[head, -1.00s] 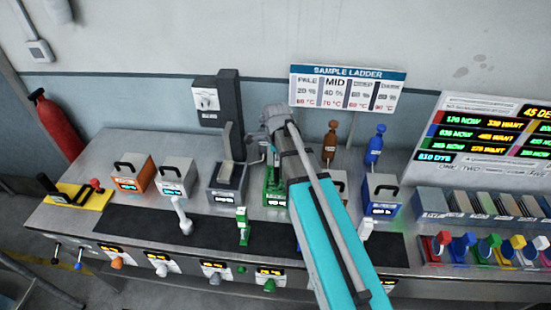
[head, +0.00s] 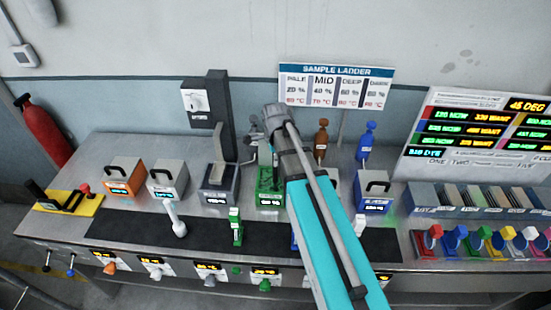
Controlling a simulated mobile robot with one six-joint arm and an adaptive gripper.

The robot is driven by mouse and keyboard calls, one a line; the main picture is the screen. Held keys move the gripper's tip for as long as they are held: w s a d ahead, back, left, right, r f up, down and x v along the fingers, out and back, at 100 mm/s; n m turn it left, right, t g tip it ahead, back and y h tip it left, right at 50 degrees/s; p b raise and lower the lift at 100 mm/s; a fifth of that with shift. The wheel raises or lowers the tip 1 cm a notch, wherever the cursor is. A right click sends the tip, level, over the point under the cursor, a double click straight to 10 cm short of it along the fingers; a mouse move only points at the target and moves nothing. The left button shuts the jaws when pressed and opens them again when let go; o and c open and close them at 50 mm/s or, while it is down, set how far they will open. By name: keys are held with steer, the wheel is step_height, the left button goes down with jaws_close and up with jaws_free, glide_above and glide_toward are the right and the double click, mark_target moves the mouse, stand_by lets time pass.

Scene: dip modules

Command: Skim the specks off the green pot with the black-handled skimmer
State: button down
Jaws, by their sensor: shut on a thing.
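The green pot (head: 270,185) stands at the back of the bench, a little left of the picture's middle, with a lit label on its front. My gripper (head: 262,148) is above the pot and its back edge, pointing down. My own wrist hides most of the fingers. It is shut on a thin tool, which I take for the black-handled skimmer; its handle and head are too small and covered to make out. Part of the pot's right side is behind my arm. Specks in the pot cannot be made out.
Left of the pot stand a dark grey pot (head: 218,190), a light grey pot (head: 168,180) and an orange pot (head: 123,178). A blue pot (head: 374,195) stands to the right. Brown (head: 321,140) and blue (head: 366,140) bottles stand behind. A green-handled tool (head: 236,228) stands on the black mat (head: 200,240).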

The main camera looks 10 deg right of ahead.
steer(key=shift+w, duration=0.1)
steer(key=shift+w+d, duration=0.25)
steer(key=shift+w, duration=0.55)
steer(key=shift+w+d, duration=0.3)
steer(key=shift+w, duration=0.5)
steer(key=shift+w+d, duration=0.25)
steer(key=shift+w, duration=0.55)
steer(key=shift+w+a, duration=0.25)
steer(key=shift+a, duration=0.5)
steer(key=shift+w+a, duration=0.2)
steer(key=shift+a, duration=0.55)
steer(key=shift+s, duration=0.15)
steer(key=shift+s+a, duration=0.25)
steer(key=shift+s, duration=0.55)
steer(key=shift+s+a, duration=0.3)
steer(key=shift+s, duration=0.45)
steer(key=shift+s+a, duration=0.25)
steer(key=shift+s, duration=0.55)
